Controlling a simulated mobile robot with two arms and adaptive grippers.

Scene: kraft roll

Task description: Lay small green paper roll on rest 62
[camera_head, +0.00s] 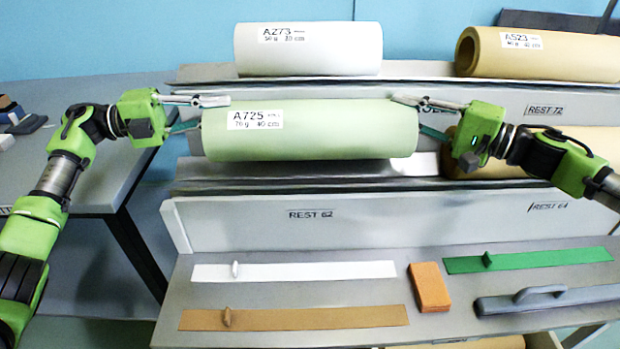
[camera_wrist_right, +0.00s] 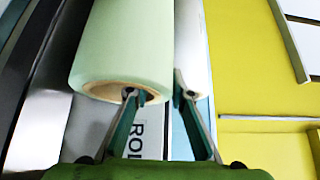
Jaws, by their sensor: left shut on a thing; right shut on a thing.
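The green paper roll (camera_head: 310,140), labelled A725, lies level above rest 62 (camera_head: 340,235) in the head view. I cannot tell whether it touches the rest's trough. My left gripper (camera_head: 214,113) is shut on its left end. My right gripper (camera_head: 408,113) is shut on its right end. In the right wrist view, the roll (camera_wrist_right: 125,45) shows its open brown core. One finger of my right gripper (camera_wrist_right: 157,95) is at the core and the other is outside the roll, with the wall between them.
A white roll A273 (camera_head: 310,50) and a brown roll A523 (camera_head: 540,52) lie on the upper tier. Strips and an orange block (camera_head: 429,287) lie on the front shelf. A dark-legged table (camera_head: 75,215) stands left.

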